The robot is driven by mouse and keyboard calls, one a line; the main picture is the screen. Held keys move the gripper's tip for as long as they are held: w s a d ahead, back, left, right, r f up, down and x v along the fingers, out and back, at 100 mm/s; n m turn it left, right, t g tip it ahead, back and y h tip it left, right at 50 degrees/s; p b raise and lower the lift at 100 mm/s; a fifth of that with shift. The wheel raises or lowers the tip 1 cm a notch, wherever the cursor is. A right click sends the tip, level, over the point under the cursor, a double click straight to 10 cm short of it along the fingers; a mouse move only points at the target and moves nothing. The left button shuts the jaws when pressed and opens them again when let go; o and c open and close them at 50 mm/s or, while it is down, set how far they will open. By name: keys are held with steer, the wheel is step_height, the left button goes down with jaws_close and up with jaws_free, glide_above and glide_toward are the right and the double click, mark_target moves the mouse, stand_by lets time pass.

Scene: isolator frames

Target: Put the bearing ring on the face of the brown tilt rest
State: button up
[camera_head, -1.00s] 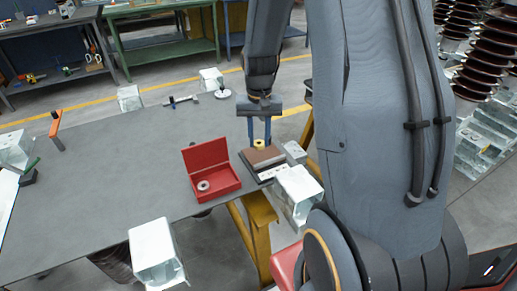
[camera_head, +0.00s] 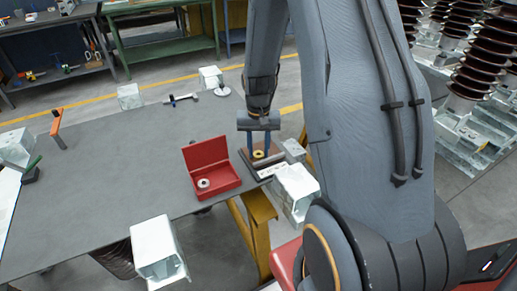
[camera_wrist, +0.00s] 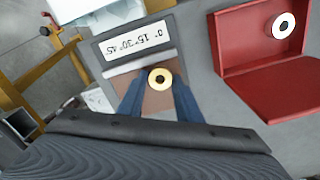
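The brass-yellow bearing ring (camera_head: 258,154) is between the fingertips of my gripper (camera_head: 259,153), over the brown face of the tilt rest (camera_head: 272,158). In the wrist view the ring (camera_wrist: 160,78) shows its hole, with a blue finger at each side. My gripper (camera_wrist: 158,85) appears shut on it. The tilt rest's brown face (camera_wrist: 158,102) lies behind the ring, beside a white angle scale. I cannot tell whether the ring touches the face. The fingers hide part of the face.
An open red box (camera_head: 213,187) holding a pale ring (camera_head: 203,183) stands just left of the rest. Tools lie at the back. The middle of the grey table (camera_head: 110,165) is clear.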

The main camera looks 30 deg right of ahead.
mark_target(258, 153)
steer(key=shift+r, duration=0.15)
step_height(258, 153, up, 11)
steer(key=b, duration=0.2)
steer(key=s+a+n, duration=0.5)
steer(key=s+a, duration=0.5)
steer(key=s, duration=0.4)
steer(key=shift+a+t, duration=0.3)
steer(key=shift+t, duration=0.1)
steer(key=shift+s, duration=0.1)
steer(key=shift+c, duration=0.5)
